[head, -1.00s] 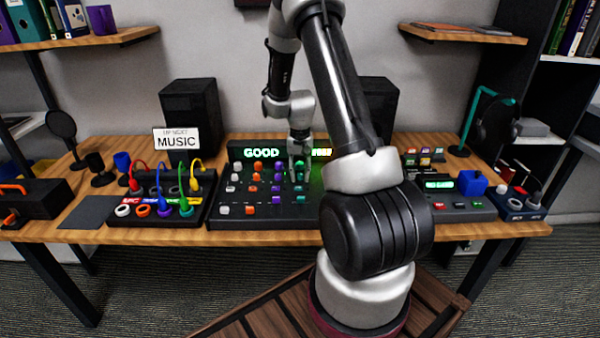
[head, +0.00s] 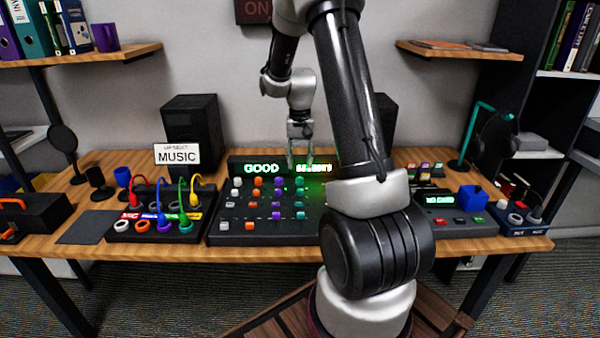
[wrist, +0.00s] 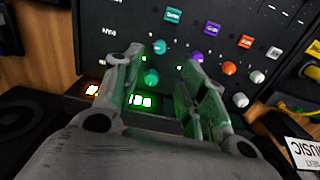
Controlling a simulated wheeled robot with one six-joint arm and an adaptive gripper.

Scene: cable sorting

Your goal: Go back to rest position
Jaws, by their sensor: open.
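My gripper (head: 300,163) is open and empty. In the head view it hangs with its fingers pointing down, above the back part of the black mixer panel (head: 228,207), near its lit green display reading GOOD (head: 262,168). In the wrist view the two fingers of my gripper (wrist: 172,62) are spread apart, with the panel's coloured knobs beyond them. A teal knob (wrist: 151,77) shows between the fingers. Nothing is held between them.
Left of the mixer is a cable box (head: 122,228) with red, blue, green and yellow cables, under a MUSIC sign (head: 177,154). A speaker (head: 192,130) stands behind. Right are a console (head: 455,218), blue cube (head: 473,197) and headphone stand (head: 470,135).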

